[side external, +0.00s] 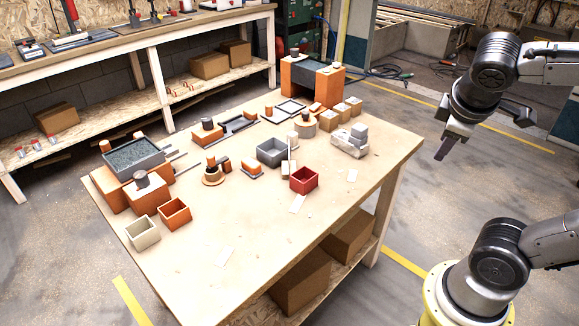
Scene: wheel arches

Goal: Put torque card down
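The table (190,285) holds a red bin (304,180), a grey bin (271,152), an orange bin (174,213), a cream bin (143,232) and an orange arch (311,80) at the back. Small parts crowd the middle. The front of the table is mostly clear.

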